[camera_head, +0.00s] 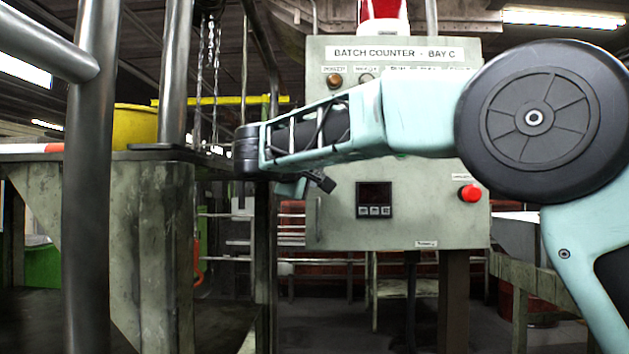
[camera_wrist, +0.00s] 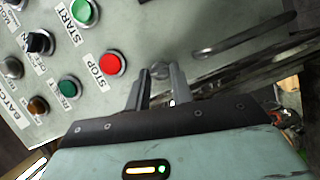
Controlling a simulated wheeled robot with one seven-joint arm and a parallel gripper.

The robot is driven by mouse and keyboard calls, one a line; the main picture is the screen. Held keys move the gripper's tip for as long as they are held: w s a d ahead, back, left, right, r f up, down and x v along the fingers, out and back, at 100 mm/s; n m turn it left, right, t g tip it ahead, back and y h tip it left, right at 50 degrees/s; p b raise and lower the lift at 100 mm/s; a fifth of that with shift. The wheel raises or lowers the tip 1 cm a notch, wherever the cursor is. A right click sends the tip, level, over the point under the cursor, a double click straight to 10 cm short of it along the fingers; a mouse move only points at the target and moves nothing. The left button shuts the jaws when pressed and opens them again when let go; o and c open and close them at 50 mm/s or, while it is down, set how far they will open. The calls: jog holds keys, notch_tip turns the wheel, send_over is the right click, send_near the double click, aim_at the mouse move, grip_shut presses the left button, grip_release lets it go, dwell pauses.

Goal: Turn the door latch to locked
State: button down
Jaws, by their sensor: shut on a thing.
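In the wrist view, a small round grey metal piece (camera_wrist: 160,70), which looks like the door latch, sits on the panel face near its edge. My gripper (camera_wrist: 158,80) has its two dark fingers on either side of this piece, and its jaws are shut on it. The fingers and the dim picture hide which way the latch is turned. In the head view my arm reaches left across the grey "BATCH COUNTER - BAY C" cabinet (camera_head: 430,215).
In the wrist view a red STOP button (camera_wrist: 112,63) is close to the left finger, with a green START button (camera_wrist: 82,11) beyond. A curved metal handle (camera_wrist: 245,36) is at right. In the head view, a thick post (camera_head: 90,200) stands at left.

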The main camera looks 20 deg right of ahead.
jog(key=shift+f+n+t+h+b, duration=0.15)
jog(key=shift+n+t+h+b, duration=0.3)
jog(key=shift+n, duration=0.75)
jog(key=c, duration=1.2)
grip_release()
jog(key=shift+c, duration=0.2)
